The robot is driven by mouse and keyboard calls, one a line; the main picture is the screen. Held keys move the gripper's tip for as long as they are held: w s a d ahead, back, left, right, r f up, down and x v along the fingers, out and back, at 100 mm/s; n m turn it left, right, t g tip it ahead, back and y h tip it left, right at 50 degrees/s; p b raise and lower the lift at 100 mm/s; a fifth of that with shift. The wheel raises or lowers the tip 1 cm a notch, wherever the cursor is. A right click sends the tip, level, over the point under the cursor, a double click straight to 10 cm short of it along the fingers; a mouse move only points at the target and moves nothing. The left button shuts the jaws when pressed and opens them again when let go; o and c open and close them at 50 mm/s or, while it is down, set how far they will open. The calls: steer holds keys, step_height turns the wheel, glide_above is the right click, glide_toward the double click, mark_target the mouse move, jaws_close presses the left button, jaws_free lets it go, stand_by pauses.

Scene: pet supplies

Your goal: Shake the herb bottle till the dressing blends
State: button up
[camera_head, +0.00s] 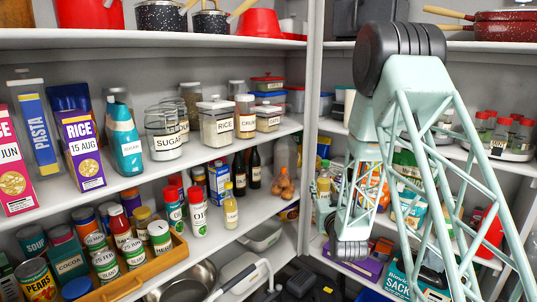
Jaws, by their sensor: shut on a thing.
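My pale green lattice arm fills the right side and bends down to a dark wrist joint. I cannot pick out a bottle with a readable herb label.
A pan (182,285) lies low in front. Shelves on the right are crowded behind my arm.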

mark_target(325, 178)
steer(key=shift+f, duration=0.95)
steer(key=shift+r, duration=3.15)
steer(key=shift+w+f, duration=0.1)
steer(key=shift+f, duration=3.05)
steer(key=shift+r, duration=3.2)
steer(key=shift+f, duration=3.15)
